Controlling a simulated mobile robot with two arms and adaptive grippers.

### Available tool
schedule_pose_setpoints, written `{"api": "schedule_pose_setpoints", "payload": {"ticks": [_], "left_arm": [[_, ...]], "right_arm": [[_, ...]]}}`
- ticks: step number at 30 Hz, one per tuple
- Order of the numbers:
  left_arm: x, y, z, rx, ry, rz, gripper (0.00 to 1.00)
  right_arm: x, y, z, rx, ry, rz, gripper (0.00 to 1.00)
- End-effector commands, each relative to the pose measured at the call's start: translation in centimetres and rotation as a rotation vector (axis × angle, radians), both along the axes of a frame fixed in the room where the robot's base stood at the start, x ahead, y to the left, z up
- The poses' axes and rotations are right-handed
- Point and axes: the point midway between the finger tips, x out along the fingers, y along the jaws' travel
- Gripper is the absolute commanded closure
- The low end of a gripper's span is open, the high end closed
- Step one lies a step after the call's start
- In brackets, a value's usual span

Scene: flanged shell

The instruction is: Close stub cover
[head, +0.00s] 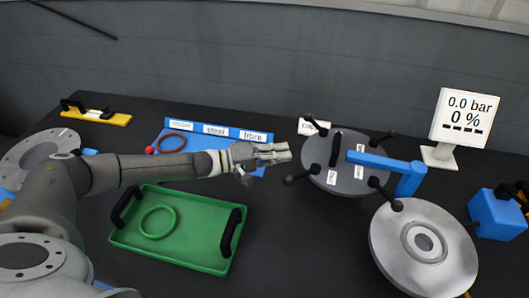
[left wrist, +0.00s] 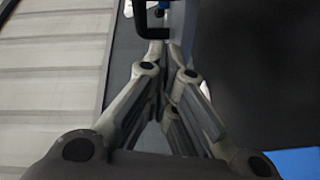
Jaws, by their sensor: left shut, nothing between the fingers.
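The cover is a dark grey round disc (head: 345,181) with a black bar handle (head: 336,149) and several black knobs around its rim. A blue arm (head: 385,161) reaches over it from a blue post at its right. A silver flanged ring (head: 400,255) with a round centre lies at front right, beside the cover, its face uncovered. My left gripper (head: 288,152) is shut and empty, just left of the cover and apart from its handle. In the left wrist view its closed fingers (left wrist: 165,48) point at a black handle (left wrist: 141,22). My right gripper is not in view.
A green tray (head: 190,262) with a green ring (head: 158,222) stands below my left arm. A blue labelled rack (head: 215,139) with a brown ring (head: 172,142) lies behind. A display (head: 465,117) reads 0.0 bar, 0 %. A blue block (head: 496,214) is at right.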

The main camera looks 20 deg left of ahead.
Motion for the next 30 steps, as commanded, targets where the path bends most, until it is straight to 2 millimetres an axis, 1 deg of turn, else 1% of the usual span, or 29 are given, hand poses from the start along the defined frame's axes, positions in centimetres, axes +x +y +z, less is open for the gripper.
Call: {"api": "schedule_pose_setpoints", "payload": {"ticks": [1, 3, 4, 6, 10, 15, 26, 30], "left_arm": [[0.7, -0.9, 0.2, -0.002, -0.001, 0.000, 1.00], [1.2, -1.8, 0.1, -0.001, 0.000, -0.001, 1.00], [0.5, -2.2, 0.0, -0.003, 0.006, -0.001, 1.00], [-0.2, -3.0, -0.2, -0.002, 0.005, -0.002, 1.00], [-0.9, -3.9, -0.5, -0.002, 0.003, 0.000, 1.00], [-1.3, -4.4, -0.8, 0.000, 0.001, 0.001, 1.00], [-1.4, -4.5, -0.8, -0.001, 0.000, 0.002, 1.00], [-1.6, -5.2, -0.8, -0.004, 0.002, 0.009, 1.00]], "right_arm": [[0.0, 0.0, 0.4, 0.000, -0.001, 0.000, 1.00], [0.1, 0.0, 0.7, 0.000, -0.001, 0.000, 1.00], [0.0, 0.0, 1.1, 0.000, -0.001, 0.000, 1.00], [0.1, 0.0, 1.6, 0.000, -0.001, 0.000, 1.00], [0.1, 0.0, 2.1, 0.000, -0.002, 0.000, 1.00], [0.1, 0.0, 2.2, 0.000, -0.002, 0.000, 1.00], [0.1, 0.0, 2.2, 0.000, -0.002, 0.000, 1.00], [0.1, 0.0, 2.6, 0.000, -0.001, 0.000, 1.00]]}}
